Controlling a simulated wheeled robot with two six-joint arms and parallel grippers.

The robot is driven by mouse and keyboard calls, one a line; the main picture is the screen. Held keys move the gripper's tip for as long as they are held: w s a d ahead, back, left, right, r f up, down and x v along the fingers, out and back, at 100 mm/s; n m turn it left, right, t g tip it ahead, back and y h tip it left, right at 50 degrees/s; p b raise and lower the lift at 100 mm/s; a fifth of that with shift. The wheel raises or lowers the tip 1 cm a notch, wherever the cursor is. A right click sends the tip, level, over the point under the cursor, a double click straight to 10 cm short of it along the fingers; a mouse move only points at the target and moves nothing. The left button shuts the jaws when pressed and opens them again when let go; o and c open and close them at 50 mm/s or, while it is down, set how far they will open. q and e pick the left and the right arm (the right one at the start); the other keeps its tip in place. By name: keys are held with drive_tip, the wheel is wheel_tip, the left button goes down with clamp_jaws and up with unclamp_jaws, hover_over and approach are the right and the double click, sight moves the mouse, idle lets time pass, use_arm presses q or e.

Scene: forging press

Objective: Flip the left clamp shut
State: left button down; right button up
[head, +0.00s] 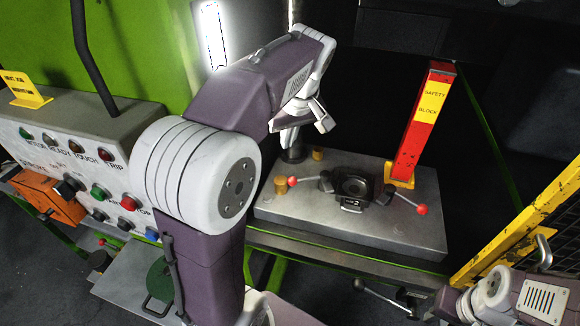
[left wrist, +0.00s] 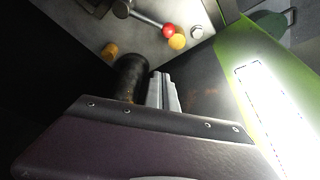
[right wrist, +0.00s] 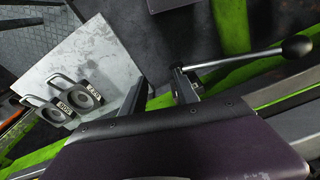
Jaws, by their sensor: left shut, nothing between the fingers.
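The left clamp (head: 325,182) sits on the grey press bed, left of the black die. Its lever ends in a red ball (head: 292,181) and points left, lying low over the bed. In the left wrist view the red ball (left wrist: 169,30) and lever (left wrist: 146,18) show near the top. My left gripper (head: 300,124) is above the bed's back left part, apart from the lever. Its fingers (left wrist: 162,92) are together and empty. My right gripper (right wrist: 160,90) has its fingers apart, near a rod with a black knob (right wrist: 297,46); contact is unclear.
The right clamp's red ball (head: 421,209) points right. A red safety block (head: 421,120) stands at the bed's back right. A dark post (left wrist: 130,75) is close to my left fingers. A control panel (head: 90,175) is left; a yellow guard (head: 520,235) is right.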

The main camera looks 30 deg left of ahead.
use_arm(q)
drive_tip(key=x, duration=0.7)
drive_tip(key=shift+a+f, duration=0.2)
drive_tip(key=shift+f, duration=0.05)
drive_tip(key=shift+s+d+f+p, duration=0.35)
drive_tip(key=shift+d, duration=0.2)
drive_tip(key=shift+s+d+f+p, duration=0.3)
drive_tip(key=shift+d+p, duration=0.05)
drive_tip(key=shift+d, duration=0.2)
drive_tip(key=shift+s+d+f, duration=0.15)
drive_tip(key=shift+s+d, duration=0.2)
drive_tip(key=shift+d, duration=0.1)
